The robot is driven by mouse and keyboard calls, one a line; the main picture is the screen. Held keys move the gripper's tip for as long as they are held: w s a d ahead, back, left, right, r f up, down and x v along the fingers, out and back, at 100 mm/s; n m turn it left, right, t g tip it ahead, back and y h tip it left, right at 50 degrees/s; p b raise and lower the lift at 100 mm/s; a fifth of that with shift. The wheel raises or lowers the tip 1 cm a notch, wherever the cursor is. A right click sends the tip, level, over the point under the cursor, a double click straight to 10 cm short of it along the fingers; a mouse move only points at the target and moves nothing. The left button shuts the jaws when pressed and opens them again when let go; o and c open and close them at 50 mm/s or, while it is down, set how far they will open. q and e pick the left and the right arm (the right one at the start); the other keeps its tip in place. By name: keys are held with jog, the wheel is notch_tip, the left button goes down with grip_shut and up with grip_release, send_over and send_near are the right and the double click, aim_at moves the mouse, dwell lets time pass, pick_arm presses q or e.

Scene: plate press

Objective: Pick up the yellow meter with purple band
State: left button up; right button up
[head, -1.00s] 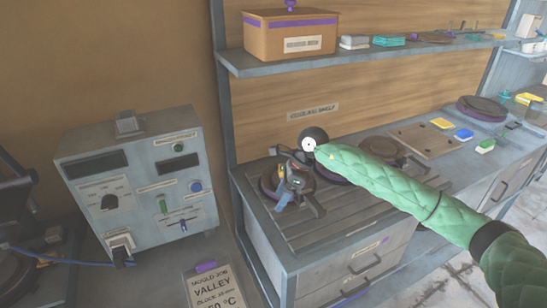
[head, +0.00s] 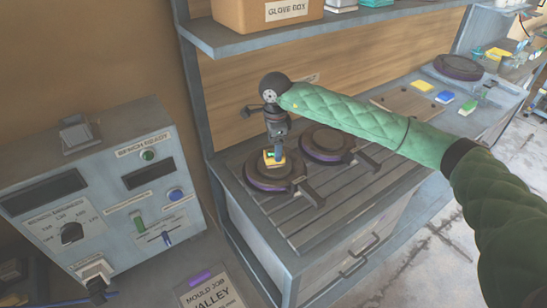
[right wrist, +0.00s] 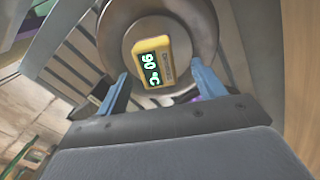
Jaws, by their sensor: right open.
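In the head view the meter (head: 269,161) shows small on the nearer-left round plate (head: 252,178), partly hidden by my gripper. My right gripper (right wrist: 160,75) is open, its blue fingers at either side of the meter's near end, not closed on it. In the head view the right gripper (head: 277,150) points down over the plate. My left gripper is out of view.
A second round plate with a handle (head: 328,143) sits just right on the slatted bench (head: 330,196). A grey control box (head: 115,190) stands left. A shelf (head: 330,27) with a glove box (head: 262,14) hangs above. Yellow and blue blocks lie farther right.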

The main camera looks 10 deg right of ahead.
jog(key=f, duration=0.3)
jog(key=shift+s+a+f, duration=0.15)
jog(key=shift+s+f, duration=0.05)
jog(key=shift+s, duration=0.05)
jog(key=shift+w+f, duration=0.1)
jog(key=shift+f, duration=0.35)
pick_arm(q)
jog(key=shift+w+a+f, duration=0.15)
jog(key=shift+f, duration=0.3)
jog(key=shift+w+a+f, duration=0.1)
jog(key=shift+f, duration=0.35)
pick_arm(e)
jog(key=shift+c, duration=0.4)
jog(key=c, duration=1)
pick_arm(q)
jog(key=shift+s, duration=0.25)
pick_arm(e)
jog(key=shift+r, duration=0.1)
jog(key=shift+c, duration=0.2)
